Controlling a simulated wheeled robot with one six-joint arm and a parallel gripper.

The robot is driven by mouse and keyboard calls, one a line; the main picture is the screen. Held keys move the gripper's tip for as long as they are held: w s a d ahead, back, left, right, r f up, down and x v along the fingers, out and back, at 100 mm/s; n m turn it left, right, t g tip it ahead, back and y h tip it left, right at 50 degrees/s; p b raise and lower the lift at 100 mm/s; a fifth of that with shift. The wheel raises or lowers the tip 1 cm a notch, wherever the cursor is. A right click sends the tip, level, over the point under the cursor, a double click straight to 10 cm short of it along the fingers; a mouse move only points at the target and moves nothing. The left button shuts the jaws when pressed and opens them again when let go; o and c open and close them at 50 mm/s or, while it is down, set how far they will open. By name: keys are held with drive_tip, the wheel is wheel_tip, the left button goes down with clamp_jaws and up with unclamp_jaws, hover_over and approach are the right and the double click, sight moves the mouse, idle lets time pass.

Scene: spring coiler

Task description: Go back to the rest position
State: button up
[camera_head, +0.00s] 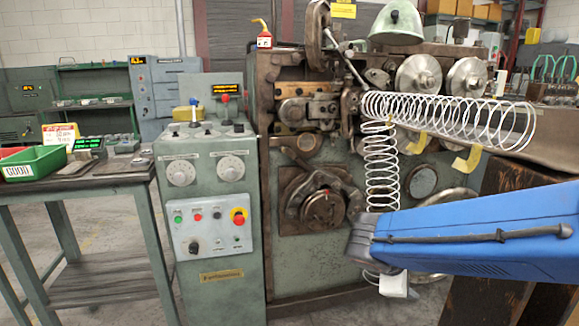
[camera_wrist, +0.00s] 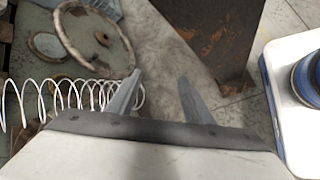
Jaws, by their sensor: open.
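My gripper (camera_wrist: 160,96) shows in the wrist view with its two grey fingers spread apart. Only bare floor shows between them, and it holds nothing. In the head view my blue arm (camera_head: 480,240) reaches in from the right, in front of the coiler (camera_head: 310,255); the fingers are not clear there. A long white wire spring (camera_head: 450,115) extends right from the coiler head. A second run of white coils (camera_head: 382,170) hangs down behind my arm. In the wrist view, white coils (camera_wrist: 70,95) lie left of the left finger and reach close behind it; contact cannot be told.
A green control cabinet (camera_head: 210,220) stands left of the coiler. A side table (camera_head: 100,180) at the left bears a green GOOD bin (camera_head: 30,165). A dark, rusty support (camera_head: 500,185) stands close by my arm at the right. The wrist view shows a rusty post (camera_wrist: 215,35) beyond the fingers.

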drive_tip(key=s+r+m+y, duration=0.1)
drive_tip(key=s+m+y, duration=0.6)
drive_tip(key=s+m, duration=0.6)
drive_tip(key=shift+s+a, duration=0.2)
drive_tip(key=shift+s, duration=1.45)
drive_tip(key=shift+r, duration=0.1)
